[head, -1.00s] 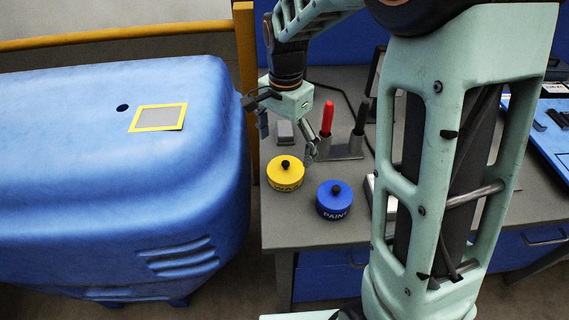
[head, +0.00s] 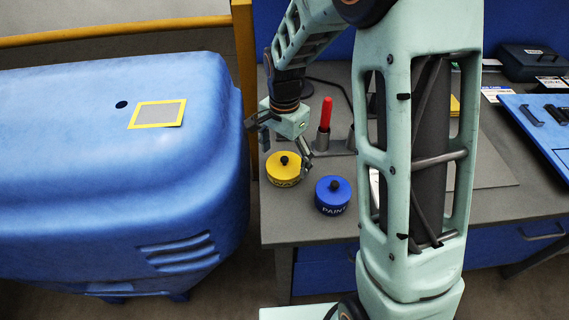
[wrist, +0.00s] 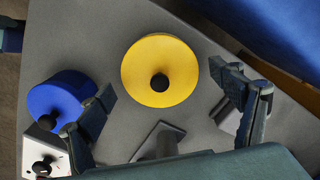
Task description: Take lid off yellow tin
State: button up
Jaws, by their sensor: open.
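The yellow tin (head: 284,176) stands upright on the grey table near its left front corner. Its round lid, with a black knob on top, is on it; the lid (wrist: 160,66) fills the middle of the wrist view. My gripper (head: 283,148) is above and just behind the tin in the head view. Its fingers are wide apart and empty. In the wrist view my gripper (wrist: 168,95) has one finger on each side below the lid, with the knob between and slightly ahead of them. I see no contact with the lid.
A red-handled tool (head: 326,115) stands in a holder behind. A large blue housing (head: 120,180) is left of the table.

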jog(key=shift+s, duration=0.1)
jog(key=c, duration=2.1)
jog(key=shift+s+f, duration=0.1)
grip_shut()
